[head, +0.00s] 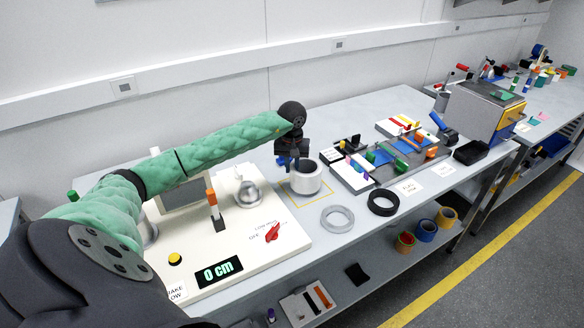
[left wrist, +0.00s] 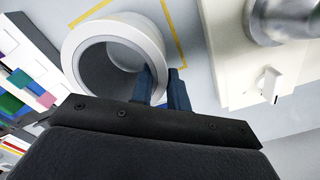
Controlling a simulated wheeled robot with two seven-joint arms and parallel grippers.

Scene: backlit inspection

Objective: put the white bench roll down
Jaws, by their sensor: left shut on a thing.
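The white bench roll (head: 307,183) is a short, thick ring with its open end up. It is at or just above the bench, over a yellow outlined square (head: 297,205); I cannot tell whether it touches. In the left wrist view, the fingers (left wrist: 167,88) pinch the wall of the roll (left wrist: 73,45), one inside the hollow and one outside. The yellow outline (left wrist: 172,25) shows beside the roll. My right gripper is not in view.
A cream panel (head: 210,250) with a red switch (head: 272,232) and a "0 cm" display lies left of the roll. A grey ring (head: 337,219) and a black ring (head: 383,203) lie in front.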

